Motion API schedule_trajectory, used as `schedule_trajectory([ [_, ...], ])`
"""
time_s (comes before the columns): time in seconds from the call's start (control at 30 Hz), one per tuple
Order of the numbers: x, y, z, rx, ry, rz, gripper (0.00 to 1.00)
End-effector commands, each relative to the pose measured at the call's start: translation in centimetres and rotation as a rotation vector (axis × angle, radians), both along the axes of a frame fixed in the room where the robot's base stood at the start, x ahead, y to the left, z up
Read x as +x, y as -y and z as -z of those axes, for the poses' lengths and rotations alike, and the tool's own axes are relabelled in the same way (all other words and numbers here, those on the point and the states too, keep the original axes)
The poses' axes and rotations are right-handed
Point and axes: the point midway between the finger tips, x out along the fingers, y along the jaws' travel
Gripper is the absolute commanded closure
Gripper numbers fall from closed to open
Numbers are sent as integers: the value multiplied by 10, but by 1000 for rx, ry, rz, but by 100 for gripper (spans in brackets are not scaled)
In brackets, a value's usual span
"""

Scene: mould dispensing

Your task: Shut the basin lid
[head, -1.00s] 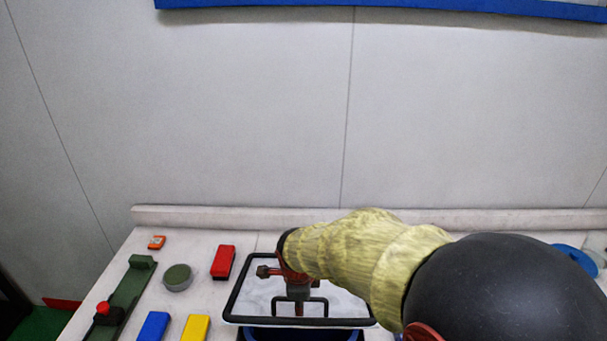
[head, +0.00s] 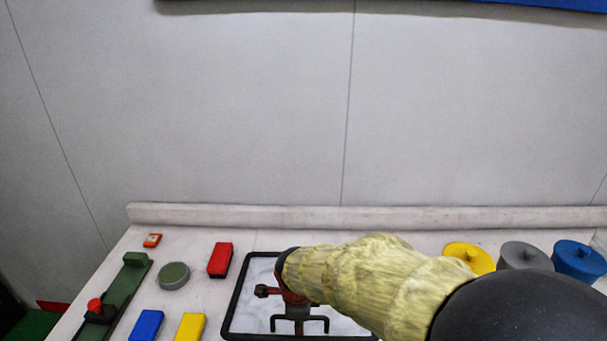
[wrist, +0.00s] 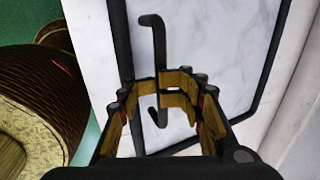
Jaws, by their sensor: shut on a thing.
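The basin lid is a white marbled panel (head: 250,312) in a black frame, at the bottom middle of the head view. It fills the middle of the wrist view (wrist: 218,50). Its black bar handle (head: 324,321) also shows in the wrist view (wrist: 158,45). My gripper (head: 294,311) is over the lid's near part. In the wrist view its fingers (wrist: 162,88) are shut around the handle. The basin is hidden under the lid and below the picture edge, so I cannot tell whether the lid rests fully on it.
Left of the lid lie red (head: 220,259), blue (head: 147,325) and yellow (head: 190,327) blocks, a round grey-green tin (head: 174,275) and a green rail (head: 125,290). Yellow (head: 470,256), grey (head: 524,255) and blue (head: 578,259) round pots stand at right. A wall closes the back.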

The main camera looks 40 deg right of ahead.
Motion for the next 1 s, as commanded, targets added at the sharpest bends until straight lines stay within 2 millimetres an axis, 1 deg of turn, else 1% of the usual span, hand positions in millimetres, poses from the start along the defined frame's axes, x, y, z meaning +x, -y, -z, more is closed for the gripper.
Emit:
schedule_trajectory([
  [0.03, 2, 0, 3, -2, 7, -1, 87],
  [0.37, 2, 0, 2, -2, 8, 0, 87],
  [0.47, 0, -1, 8, -2, 8, 0, 87],
  [0.7, -5, -5, 35, -2, 7, -1, 86],
  [0.8, -6, -6, 42, -2, 8, -1, 87],
  [1.0, -7, -6, 42, -2, 10, 0, 87],
])
